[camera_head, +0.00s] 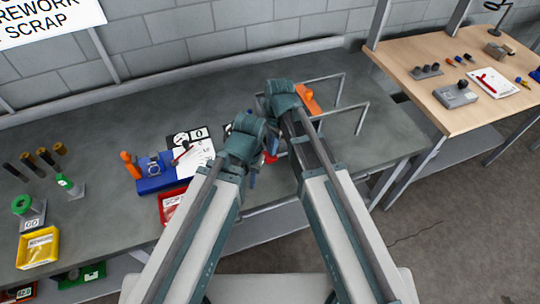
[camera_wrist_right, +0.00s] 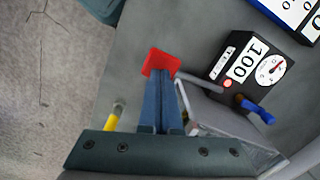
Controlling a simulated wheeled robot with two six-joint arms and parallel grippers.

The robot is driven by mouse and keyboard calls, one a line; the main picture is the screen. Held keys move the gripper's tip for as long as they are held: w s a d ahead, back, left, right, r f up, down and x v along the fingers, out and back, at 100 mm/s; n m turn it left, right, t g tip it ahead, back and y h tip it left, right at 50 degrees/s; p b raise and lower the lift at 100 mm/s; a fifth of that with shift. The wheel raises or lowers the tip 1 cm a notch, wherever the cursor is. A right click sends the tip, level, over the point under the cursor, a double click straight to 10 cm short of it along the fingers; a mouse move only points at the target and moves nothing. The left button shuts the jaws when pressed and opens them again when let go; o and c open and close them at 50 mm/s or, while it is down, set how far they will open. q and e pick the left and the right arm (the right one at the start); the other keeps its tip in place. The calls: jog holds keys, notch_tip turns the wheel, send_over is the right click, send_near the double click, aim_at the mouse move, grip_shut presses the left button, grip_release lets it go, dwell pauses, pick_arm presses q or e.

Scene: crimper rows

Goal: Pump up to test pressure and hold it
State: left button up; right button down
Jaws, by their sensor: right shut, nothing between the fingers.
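A black box with a round dial and a large "100" (camera_wrist_right: 258,64) stands at the right in the right wrist view. The dial has a red needle, and a small light on the box glows reddish. A blue handle (camera_wrist_right: 258,108) sticks out of its side. A red pad (camera_wrist_right: 160,62) is on a grey rod running toward the box. My right gripper (camera_wrist_right: 161,80) is shut and empty, its tips at the red pad; I cannot tell if they touch. The red pad (camera_head: 270,157) is partly hidden in the head view. My left gripper's fingers are hidden by its arm.
A black unit with dial and "0" (camera_head: 190,134) stands behind a white sheet (camera_head: 196,158). A blue block (camera_head: 158,180) and red tray (camera_head: 172,207) are left of my arms. A metal frame (camera_head: 358,103) stands right. A yellow tray (camera_head: 38,247) lies far left.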

notch_tip(320, 180, down, 4)
jog(key=b, duration=0.4)
jog(key=shift+f, duration=0.15)
jog(key=shift+w, duration=0.1)
jog(key=shift+w+d+r, duration=0.1)
jog(key=shift+w+r, duration=0.05)
jog(key=shift+r, duration=0.1)
jog(key=shift+w+d+r+p, duration=0.15)
jog(key=shift+w+d+p, duration=0.25)
jog(key=shift+d, duration=0.15)
jog(key=shift+w+d+r+p, duration=0.15)
jog(key=shift+w+d+p, duration=0.1)
jog(key=shift+w+d, duration=0.2)
jog(key=shift+s+r, duration=0.1)
